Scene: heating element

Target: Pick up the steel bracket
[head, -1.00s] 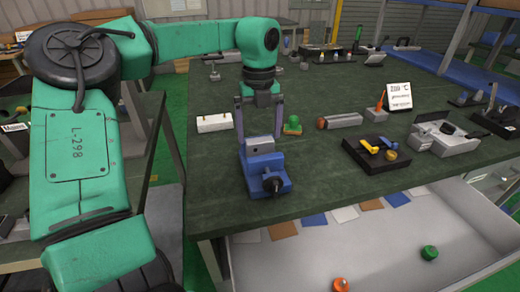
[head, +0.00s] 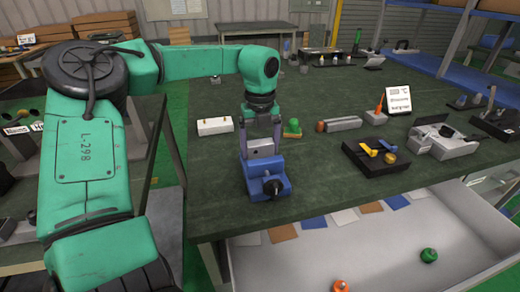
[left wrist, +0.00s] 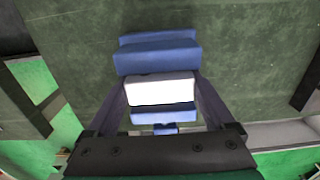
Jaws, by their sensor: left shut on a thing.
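The steel bracket (head: 260,147) is a pale grey block sitting in the jaws of a blue vise (head: 266,184) near the front edge of the green table. In the left wrist view the bracket (left wrist: 161,89) looks white and lies between the blue vise jaws (left wrist: 155,56). My left gripper (head: 261,151) comes down from above, with one finger on each side of the bracket, and is shut on it. The fingers also show in the left wrist view (left wrist: 159,84), at the bracket's two ends. I cannot tell whether the bracket is clear of the vise. My right gripper is not in view.
A white block (head: 214,126) lies left of the vise, and a green-topped part (head: 293,128) stands to its right. Further right are a black tray (head: 374,157), a grey device (head: 443,143) and a sign (head: 399,100). An open drawer (head: 300,262) lies below the table's front edge.

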